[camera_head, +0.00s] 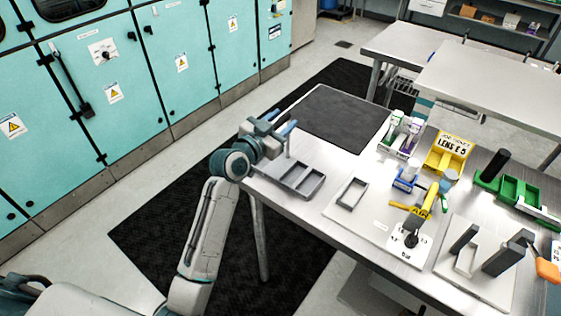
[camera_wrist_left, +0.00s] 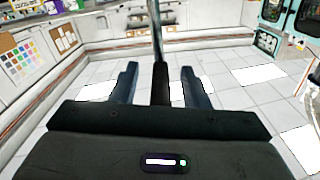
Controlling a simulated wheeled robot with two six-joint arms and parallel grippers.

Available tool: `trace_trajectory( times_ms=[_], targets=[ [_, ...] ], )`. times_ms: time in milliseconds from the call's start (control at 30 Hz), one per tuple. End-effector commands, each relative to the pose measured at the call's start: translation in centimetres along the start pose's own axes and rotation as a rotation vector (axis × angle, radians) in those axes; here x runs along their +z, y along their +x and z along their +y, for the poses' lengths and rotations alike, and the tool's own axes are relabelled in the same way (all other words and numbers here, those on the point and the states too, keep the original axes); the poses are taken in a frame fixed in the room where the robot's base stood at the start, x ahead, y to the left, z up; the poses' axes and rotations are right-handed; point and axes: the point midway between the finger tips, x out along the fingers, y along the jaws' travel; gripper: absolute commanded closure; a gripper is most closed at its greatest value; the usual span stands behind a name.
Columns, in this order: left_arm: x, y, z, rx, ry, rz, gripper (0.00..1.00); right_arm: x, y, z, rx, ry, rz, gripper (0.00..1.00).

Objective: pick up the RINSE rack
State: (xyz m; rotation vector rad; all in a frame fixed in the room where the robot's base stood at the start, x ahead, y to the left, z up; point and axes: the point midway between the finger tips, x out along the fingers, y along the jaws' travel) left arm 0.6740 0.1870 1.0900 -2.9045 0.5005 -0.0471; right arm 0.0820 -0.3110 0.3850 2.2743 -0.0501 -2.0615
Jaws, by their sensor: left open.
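My left gripper (camera_head: 281,122) is open above the table's left edge, near a grey two-compartment tray (camera_head: 298,179). In the left wrist view my left gripper (camera_wrist_left: 160,82) shows two spread fingers, with a dark upright piece and a thin pole between them; I cannot tell what these belong to. No RINSE label is readable, so I cannot tell which thing is the RINSE rack. A small rack with white and purple parts (camera_head: 400,136) and a small blue one (camera_head: 405,180) stand on the table, right of my left gripper. My right gripper is not in view.
A yellow labelled box (camera_head: 448,153) and a green tray (camera_head: 518,190) stand at the right. An empty grey frame (camera_head: 352,193) lies on a pale board. Dark upright blocks (camera_head: 503,257) stand near the front right. A dark mat (camera_head: 338,117) at the back left is clear.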

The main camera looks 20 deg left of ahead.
Motion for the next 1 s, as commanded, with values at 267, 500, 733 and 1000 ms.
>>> trace_trajectory(
  times_ms=[267,500,733,1000],
  targets=[
    [0.1,0.0,0.0,0.0,0.0,0.0,0.86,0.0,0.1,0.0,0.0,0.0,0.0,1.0],
    [0.1,0.0,0.0,0.0,0.0,0.0,1.0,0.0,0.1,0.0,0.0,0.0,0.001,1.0],
    [-0.1,0.0,0.0,-0.001,0.001,0.002,1.0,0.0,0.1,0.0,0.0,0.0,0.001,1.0],
    [-1.1,0.0,-0.2,-0.001,0.002,0.004,1.0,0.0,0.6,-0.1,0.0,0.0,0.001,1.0]
  ],
)
